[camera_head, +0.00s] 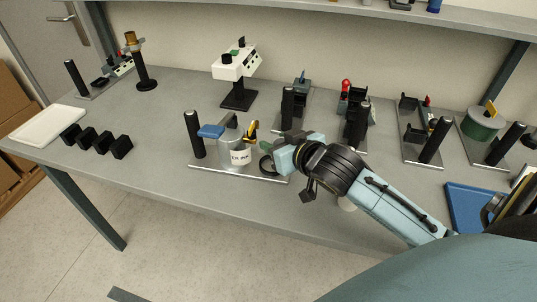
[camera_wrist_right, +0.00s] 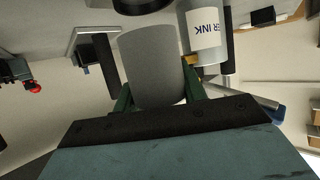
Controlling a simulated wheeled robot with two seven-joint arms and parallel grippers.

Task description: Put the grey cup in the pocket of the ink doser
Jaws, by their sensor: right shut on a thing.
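The ink doser (camera_head: 232,155) stands at the middle front of the table, with a clear body, a label ending in "ER INK", a blue lever (camera_head: 211,131) and a black post. A dark ring (camera_head: 267,165) at its right side looks like its pocket. My right gripper (camera_head: 280,146) is beside the doser's right end. In the right wrist view, its green fingers (camera_wrist_right: 156,98) are shut on the grey cup (camera_wrist_right: 152,65). The cup is close to the labelled body (camera_wrist_right: 203,30) and a black part (camera_wrist_right: 140,5). Whether it touches them I cannot tell. My left gripper is not in view.
A white device (camera_head: 236,63) stands behind the doser. Several stations with black posts line the right half. Black blocks (camera_head: 98,140) and a white tray (camera_head: 46,122) lie at the left. A blue tray (camera_head: 465,207) lies at the right front. The table between blocks and doser is clear.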

